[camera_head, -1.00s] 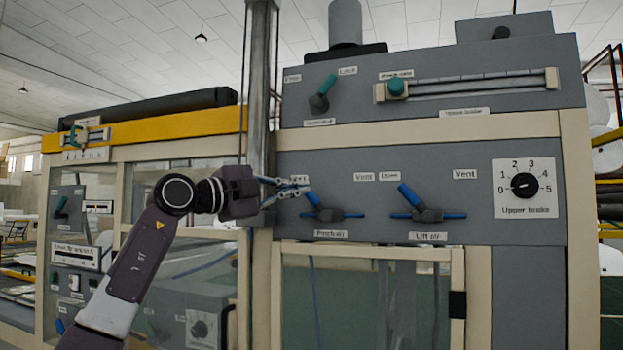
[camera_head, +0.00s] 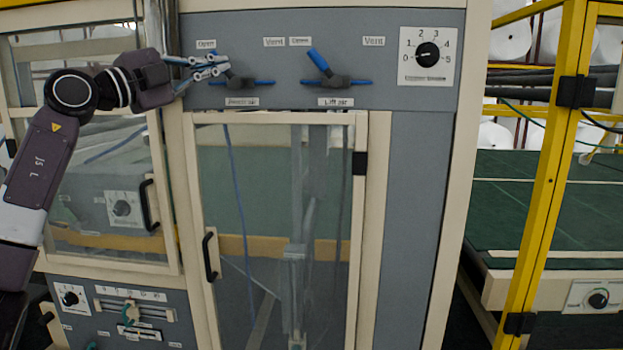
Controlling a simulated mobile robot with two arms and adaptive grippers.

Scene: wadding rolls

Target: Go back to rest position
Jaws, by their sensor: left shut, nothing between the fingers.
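My left gripper (camera_head: 212,66) is in the upper left of the head view, in front of the grey machine panel (camera_head: 290,98). Its fingers are closed with nothing between them. They overlap the left end of the blue-handled press air valve (camera_head: 240,82) in the picture; I cannot tell whether they touch it. The lift air valve (camera_head: 330,72), with its raised blue lever, is to the right, clear of the gripper. My right gripper is not in view.
A glazed door (camera_head: 275,240) with a black handle is below the panel. A numbered dial (camera_head: 428,55) is at the panel's right. A yellow frame post (camera_head: 545,180) and a green-topped table (camera_head: 540,200) stand farther right. A lower control panel (camera_head: 125,312) is at bottom left.

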